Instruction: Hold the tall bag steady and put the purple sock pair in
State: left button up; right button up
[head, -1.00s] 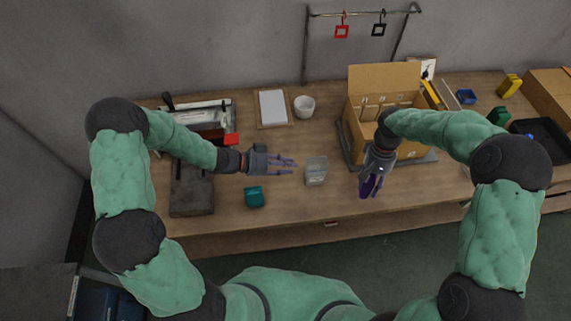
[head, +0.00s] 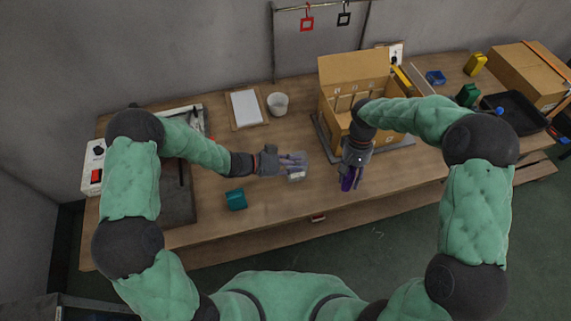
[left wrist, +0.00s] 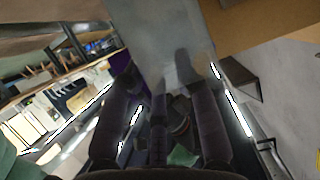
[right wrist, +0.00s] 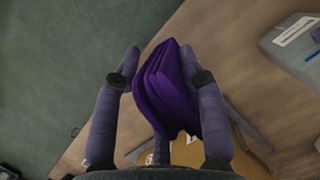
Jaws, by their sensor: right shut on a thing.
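The tall bag (head: 298,177) is grey and see-through with a pale label, standing upright on the table near the front middle. It also shows in the right wrist view (right wrist: 287,42) and, close up, in the left wrist view (left wrist: 165,35). My left gripper (head: 301,163) is at the bag with its fingers apart on and around its upper part; firm contact cannot be told. My right gripper (head: 349,184) is shut on the folded purple sock pair (right wrist: 168,92). It holds the pair to the right of the bag, apart from it.
A teal block (head: 236,200) lies left of the bag. A cardboard box (head: 342,111) with dividers stands behind my right gripper. A white cup (head: 278,103) and a clipboard (head: 245,108) are at the back. A black tray (head: 515,112) is at the right.

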pick_arm(q)
jog(key=shift+w+d+f, duration=0.15)
jog(key=shift+d+f, duration=0.05)
jog(key=shift+d, duration=0.25)
grip_shut()
dwell(0.9)
jog(key=shift+o, duration=0.3)
grip_release()
jog(key=shift+a, duration=0.1)
jog(key=v, duration=1.2)
jog(key=shift+r, duration=0.1)
